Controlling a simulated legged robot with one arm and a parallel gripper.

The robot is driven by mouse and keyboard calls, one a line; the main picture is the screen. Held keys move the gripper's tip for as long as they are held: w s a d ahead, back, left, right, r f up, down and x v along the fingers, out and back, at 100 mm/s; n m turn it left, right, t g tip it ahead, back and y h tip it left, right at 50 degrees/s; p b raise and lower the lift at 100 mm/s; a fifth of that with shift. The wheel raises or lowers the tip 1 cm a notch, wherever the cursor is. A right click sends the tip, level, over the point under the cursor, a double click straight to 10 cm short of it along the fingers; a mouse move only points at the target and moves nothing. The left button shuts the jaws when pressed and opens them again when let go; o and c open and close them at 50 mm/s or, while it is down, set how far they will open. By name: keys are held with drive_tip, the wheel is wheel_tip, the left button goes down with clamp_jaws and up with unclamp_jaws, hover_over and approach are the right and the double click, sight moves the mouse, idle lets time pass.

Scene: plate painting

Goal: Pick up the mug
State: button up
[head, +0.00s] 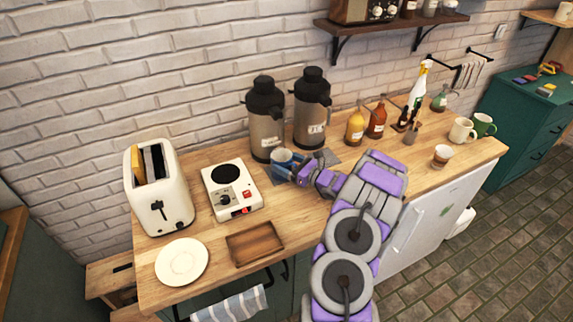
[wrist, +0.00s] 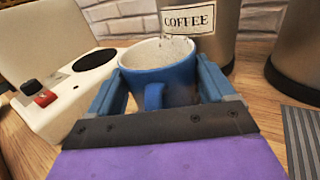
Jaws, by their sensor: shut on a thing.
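A blue mug (wrist: 160,75) with a pale speckled inside stands upright between the two fingers of my gripper (wrist: 160,95) in the wrist view. Its handle points toward my wrist. My gripper is shut on the mug, one finger on each side. In the head view the mug (head: 283,158) is at the tip of my arm, just in front of the coffee dispensers. My gripper (head: 289,165) partly covers it there. I cannot tell whether its base touches the counter.
A white hot plate (head: 231,190) stands close left of the mug. Two metal dispensers (head: 266,128) stand right behind it; one label reads COFFEE. A toaster (head: 158,190), white plate (head: 181,262) and wooden tray (head: 254,243) are farther left. Bottles (head: 355,128) and cups (head: 461,131) stand to the right.

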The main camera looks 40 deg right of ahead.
drive_tip(key=shift+r+p, duration=0.35)
drive_tip(key=shift+r, duration=1)
drive_tip(key=s+a+r+p, duration=0.2)
drive_tip(key=s+a, duration=0.2)
drive_tip(key=s, duration=1.1)
drive_tip(key=shift+s+p, duration=0.25)
drive_tip(key=shift+p, duration=0.15)
drive_tip(key=shift+s, duration=0.15)
idle(0.9)
